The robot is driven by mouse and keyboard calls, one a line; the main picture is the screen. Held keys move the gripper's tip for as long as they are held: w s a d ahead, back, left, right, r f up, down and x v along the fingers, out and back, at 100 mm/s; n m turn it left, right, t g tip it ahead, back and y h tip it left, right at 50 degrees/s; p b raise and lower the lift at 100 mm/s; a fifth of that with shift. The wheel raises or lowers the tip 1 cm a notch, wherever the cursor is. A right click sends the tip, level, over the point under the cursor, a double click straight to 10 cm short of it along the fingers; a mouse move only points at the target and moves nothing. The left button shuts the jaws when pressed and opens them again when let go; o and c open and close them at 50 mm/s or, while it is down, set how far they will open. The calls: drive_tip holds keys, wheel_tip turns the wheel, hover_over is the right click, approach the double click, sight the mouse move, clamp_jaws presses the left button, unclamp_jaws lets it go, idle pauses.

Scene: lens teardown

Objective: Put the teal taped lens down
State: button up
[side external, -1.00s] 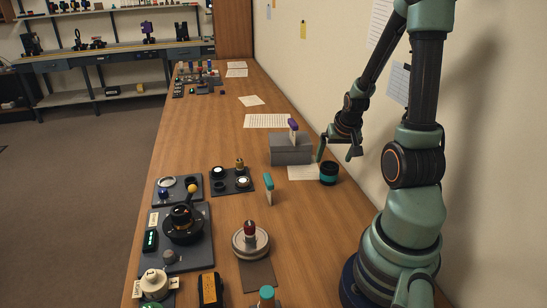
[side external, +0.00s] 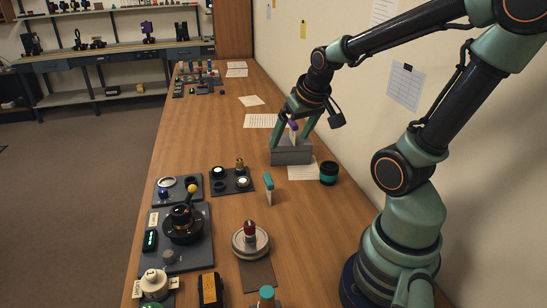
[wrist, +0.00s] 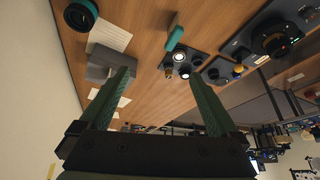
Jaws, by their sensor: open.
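The teal taped lens (side external: 328,174), a short black cylinder with a teal band, stands upright on the wooden bench by the wall. It also shows in the wrist view (wrist: 80,14), at the top left, cut by the frame edge. Nothing holds it. My gripper (side external: 292,142) is open, farther along the bench at a grey block (side external: 291,155), apart from the lens. In the side view its fingers show on either side of a purple-topped pale piece (side external: 293,130) at the block. I cannot tell if they touch it.
A white paper (side external: 301,170) lies beside the lens. A teal-topped upright piece (side external: 268,188), a dark tray with small parts (side external: 231,188) and a round stand (side external: 251,241) are to its left. Bare bench lies in front of the lens.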

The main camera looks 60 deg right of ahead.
drive_tip(key=a+r+n+y, duration=0.2)
drive_tip(key=a+r+n, duration=0.3)
drive_tip(key=a, duration=0.8)
drive_tip(key=shift+s+a+r+t, duration=0.2)
drive_tip(key=shift+s+a+t, duration=0.1)
drive_tip(key=shift+a+t, duration=0.1)
